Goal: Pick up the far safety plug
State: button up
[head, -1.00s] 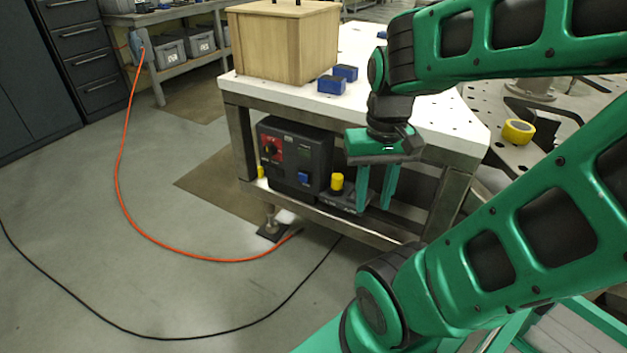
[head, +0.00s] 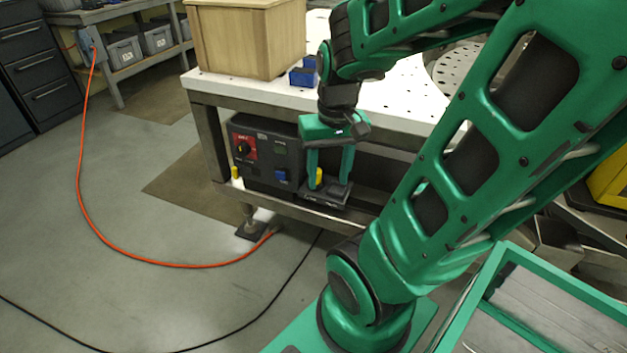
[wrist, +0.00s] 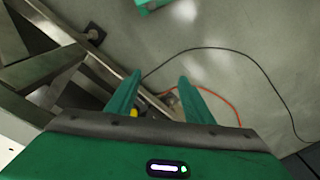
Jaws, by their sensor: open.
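A yellow plug (head: 319,176) stands upright in a dark base (head: 328,195) on the bench's lower shelf. In the head view it is partly hidden behind my gripper's left finger. A second, smaller yellow piece (head: 235,172) is at the shelf's left end, beside the control box. I cannot tell for sure which is the far safety plug. My gripper (head: 328,184) is open and points down by the dark base, its fingers overlapping the plug in the picture. The wrist view shows both fingers (wrist: 160,77) apart, with a bit of yellow (wrist: 134,112) beside the left one.
The dark control box (head: 266,153) with a red panel and blue part stands left of my gripper. The white benchtop (head: 390,95) overhangs the shelf and carries a wooden box (head: 245,40) and blue blocks (head: 303,75). An orange cable (head: 90,190) and a black cable lie on the floor.

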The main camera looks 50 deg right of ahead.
jog(key=w+d+f+t, duration=0.2)
jog(key=w+d+f, duration=0.2)
jog(key=w+f, duration=0.55)
jog(key=t+h, duration=0.7)
jog(key=t, duration=0.1)
send_over(316, 192)
jog(key=s+a, duration=0.2)
jog(key=shift+m, duration=0.3)
jog(key=f, duration=2.4)
jog(key=shift+s+d, duration=0.15)
jog(key=shift+d, duration=0.05)
jog(key=shift+w+d+f, duration=0.25)
jog(key=shift+w+f, duration=0.05)
jog(key=shift+x, duration=0.95)
jog(key=shift+w+d+f, duration=0.1)
jog(key=shift+w+d, duration=0.45)
jog(key=shift+w, duration=0.05)
jog(key=shift+x, duration=1.75)
jog(key=shift+s+d, duration=0.1)
